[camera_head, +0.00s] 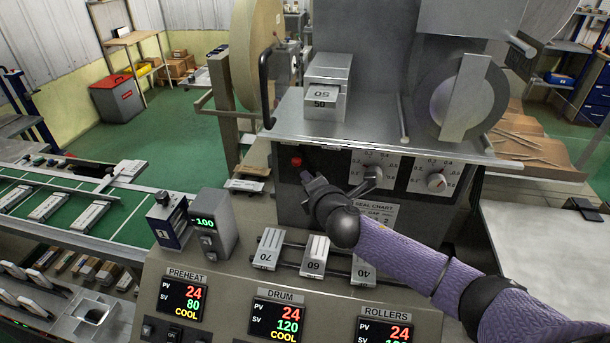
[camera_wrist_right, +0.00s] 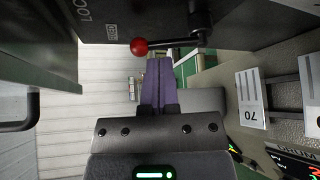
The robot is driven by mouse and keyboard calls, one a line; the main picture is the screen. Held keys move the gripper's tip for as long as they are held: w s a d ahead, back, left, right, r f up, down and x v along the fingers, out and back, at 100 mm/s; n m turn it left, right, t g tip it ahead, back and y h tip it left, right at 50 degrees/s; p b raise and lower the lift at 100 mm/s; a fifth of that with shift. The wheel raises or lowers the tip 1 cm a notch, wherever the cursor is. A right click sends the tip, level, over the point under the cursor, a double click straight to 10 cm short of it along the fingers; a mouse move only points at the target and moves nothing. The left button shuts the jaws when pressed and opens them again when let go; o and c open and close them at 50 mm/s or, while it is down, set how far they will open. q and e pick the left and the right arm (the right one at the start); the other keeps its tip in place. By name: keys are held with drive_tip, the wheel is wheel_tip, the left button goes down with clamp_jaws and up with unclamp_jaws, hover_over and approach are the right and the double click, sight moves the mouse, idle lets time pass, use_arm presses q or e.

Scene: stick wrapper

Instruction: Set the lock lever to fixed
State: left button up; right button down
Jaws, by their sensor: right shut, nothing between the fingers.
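The lock lever shows in the wrist view as a black arm (camera_wrist_right: 172,42) with a red ball knob (camera_wrist_right: 139,47), on a dark panel. Its pivot is at the right and the knob points left, near a small boxed label (camera_wrist_right: 115,30) too small to read surely. In the head view the red knob (camera_head: 297,161) sits on the machine's front, and the lever arm is mostly hidden by my right gripper (camera_head: 308,180). That gripper, with purple fingers (camera_wrist_right: 158,82), is shut and empty just below the knob in the picture. Contact cannot be told. My left gripper is out of view.
Two dials (camera_head: 373,172) sit right of the lever. A metal shelf (camera_head: 390,140) juts out above. A black handle (camera_head: 265,90) rises at the left.

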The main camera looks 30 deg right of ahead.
drive_tip(key=shift+x, duration=1.05)
drive_tip(key=shift+w+a+r+n+g+p, duration=0.15)
drive_tip(key=shift+w+r+n+g+p, duration=0.2)
drive_tip(key=shift+p, duration=0.7)
drive_tip(key=shift+a+f, duration=0.2)
drive_tip(key=shift+f, duration=0.2)
